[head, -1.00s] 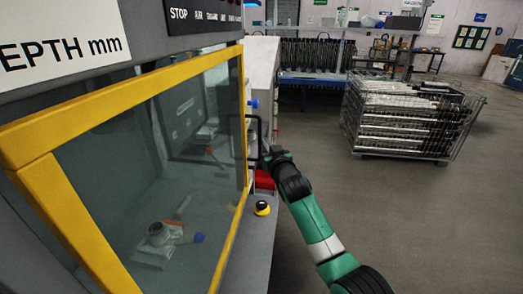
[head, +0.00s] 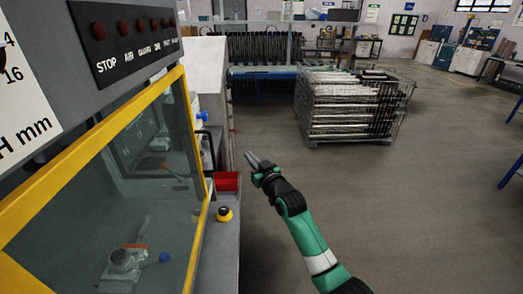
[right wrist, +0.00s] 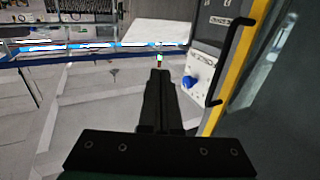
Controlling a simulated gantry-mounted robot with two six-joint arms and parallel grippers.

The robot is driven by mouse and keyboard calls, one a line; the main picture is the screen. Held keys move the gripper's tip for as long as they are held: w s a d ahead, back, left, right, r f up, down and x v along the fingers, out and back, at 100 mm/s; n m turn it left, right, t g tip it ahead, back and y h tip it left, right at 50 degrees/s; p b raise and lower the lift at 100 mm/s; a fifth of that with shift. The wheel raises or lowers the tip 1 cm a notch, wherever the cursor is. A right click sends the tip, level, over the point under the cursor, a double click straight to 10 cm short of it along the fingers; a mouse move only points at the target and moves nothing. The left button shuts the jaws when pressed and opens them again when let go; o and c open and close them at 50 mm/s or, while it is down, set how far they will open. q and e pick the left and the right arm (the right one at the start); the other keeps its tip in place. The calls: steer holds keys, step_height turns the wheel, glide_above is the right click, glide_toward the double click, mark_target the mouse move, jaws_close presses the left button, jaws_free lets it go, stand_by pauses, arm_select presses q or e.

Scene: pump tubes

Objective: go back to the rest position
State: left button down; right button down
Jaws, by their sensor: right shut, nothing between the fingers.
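My right gripper (head: 253,160) is shut and empty. In the head view it hangs in free air to the right of the machine's black door handle (head: 208,150), apart from it. In the right wrist view its closed fingers (right wrist: 158,75) point ahead, with the handle (right wrist: 232,60) to their right. The yellow-framed glass door (head: 120,160) of the machine is at the left of the head view and looks shut. Behind the glass a grey fixture (head: 122,258) with a blue-ended part is visible. My left gripper is out of view.
A red block (head: 228,181) and a yellow-and-black button (head: 224,213) sit on the machine's side ledge. A blue knob (right wrist: 189,82) is near the handle. A wire crate (head: 350,105) stands on the floor farther back. The floor right of my arm is clear.

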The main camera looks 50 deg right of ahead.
steer(key=s, duration=0.1)
steer(key=s+d, duration=0.1)
steer(key=shift+s+d, duration=0.25)
steer(key=shift+s, duration=0.15)
steer(key=w+a+r+n+t+y, duration=0.35)
steer(key=a+r, duration=0.75)
steer(key=a, duration=0.4)
steer(key=s+a+r+n+t+y, duration=0.1)
steer(key=s+a+r+t+y, duration=0.2)
steer(key=a+r, duration=0.7)
steer(key=s+a+r+n+t+y, duration=0.15)
steer(key=s+a+r, duration=0.25)
steer(key=s+r, duration=0.45)
steer(key=s+a+r+t+y, duration=0.2)
steer(key=s+a+r+t, duration=0.15)
steer(key=s+r, duration=0.55)
step_height(320, 180, up, 34)
steer(key=s+p, duration=0.1)
steer(key=p, duration=3.4)
steer(key=shift+s+d+h+p, duration=0.2)
steer(key=shift+h+p, duration=0.1)
steer(key=shift+p, duration=0.1)
